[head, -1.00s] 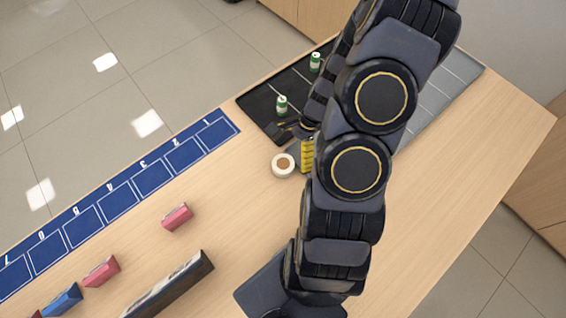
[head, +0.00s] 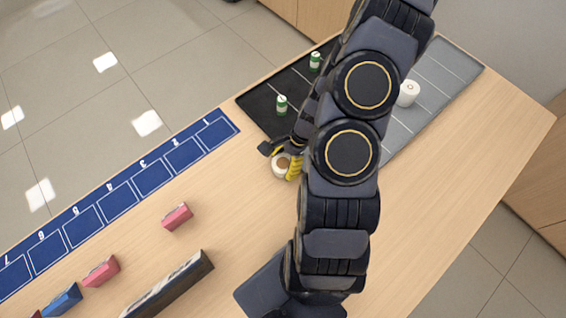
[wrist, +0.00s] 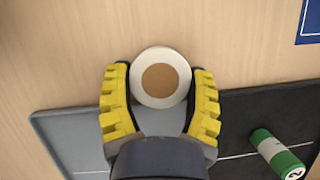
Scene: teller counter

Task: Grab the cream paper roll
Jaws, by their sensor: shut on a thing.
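The cream paper roll (head: 276,172) is at the wooden counter, just in front of the dark tray's near corner, with its round end and brown centre facing up. My gripper (head: 281,157) is around it, one finger on each side. In the wrist view the roll (wrist: 160,53) sits between the yellow-padded fingertips of my gripper (wrist: 160,78), which is shut on it. I cannot tell whether the roll is clear of the counter. My arm hides part of the trays in the head view.
A dark tray (head: 262,110) holds two green-and-white rolls (head: 281,105) (head: 315,62). A grey tray (head: 440,90) beside it holds a white roll (head: 408,93). A blue numbered strip (head: 118,200), small pink blocks (head: 177,217) and a long dark block (head: 170,288) lie left.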

